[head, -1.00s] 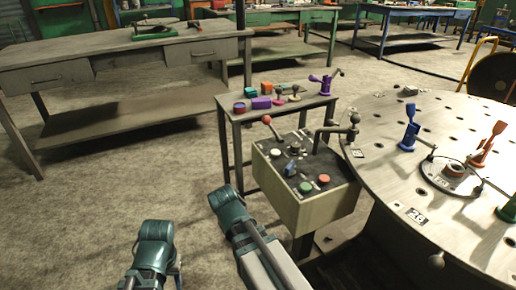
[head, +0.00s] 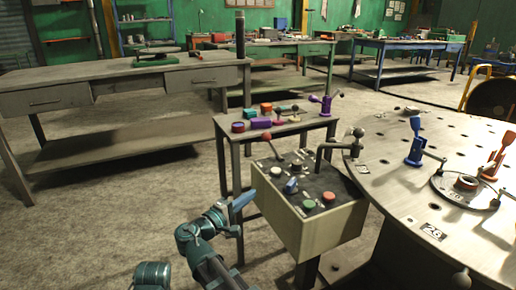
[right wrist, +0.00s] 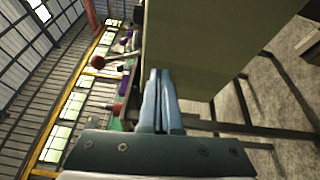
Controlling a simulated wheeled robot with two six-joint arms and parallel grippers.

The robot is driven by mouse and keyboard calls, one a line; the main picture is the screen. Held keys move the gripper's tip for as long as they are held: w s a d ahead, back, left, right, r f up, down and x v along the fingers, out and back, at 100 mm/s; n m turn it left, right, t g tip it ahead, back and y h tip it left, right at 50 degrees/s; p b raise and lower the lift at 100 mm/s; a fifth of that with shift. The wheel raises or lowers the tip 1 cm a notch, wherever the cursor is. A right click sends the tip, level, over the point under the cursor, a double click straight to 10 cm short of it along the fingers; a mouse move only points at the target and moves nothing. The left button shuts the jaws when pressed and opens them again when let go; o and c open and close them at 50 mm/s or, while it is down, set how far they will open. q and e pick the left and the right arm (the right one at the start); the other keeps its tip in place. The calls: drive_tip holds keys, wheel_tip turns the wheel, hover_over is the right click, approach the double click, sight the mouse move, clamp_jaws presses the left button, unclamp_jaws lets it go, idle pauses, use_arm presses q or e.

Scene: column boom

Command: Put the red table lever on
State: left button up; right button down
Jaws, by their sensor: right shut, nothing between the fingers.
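The red-knobbed lever (head: 267,135) stands at the back left of the control box's dark top panel (head: 297,180), its rod leaning left. My right gripper (head: 243,200) is shut and empty, just left of the box (head: 322,228) and in front of the lever, apart from it. In the right wrist view, its closed blue fingers (right wrist: 160,85) point along the box's pale side (right wrist: 200,45). My left gripper is not in view.
A small table (head: 228,135) with coloured parts stands behind. The round table (head: 400,195) is to the right. Open floor lies left.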

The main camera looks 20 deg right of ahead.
drive_tip(key=w+a+r+n+t+h, duration=0.1)
drive_tip(key=a+r+n+t+h, duration=0.1)
drive_tip(key=r, duration=0.5)
drive_tip(key=a+t, duration=0.1)
drive_tip(key=a, duration=0.1)
drive_tip(key=shift+w+a, duration=0.3)
drive_tip(key=shift+a, duration=0.05)
drive_tip(key=shift+d, duration=0.1)
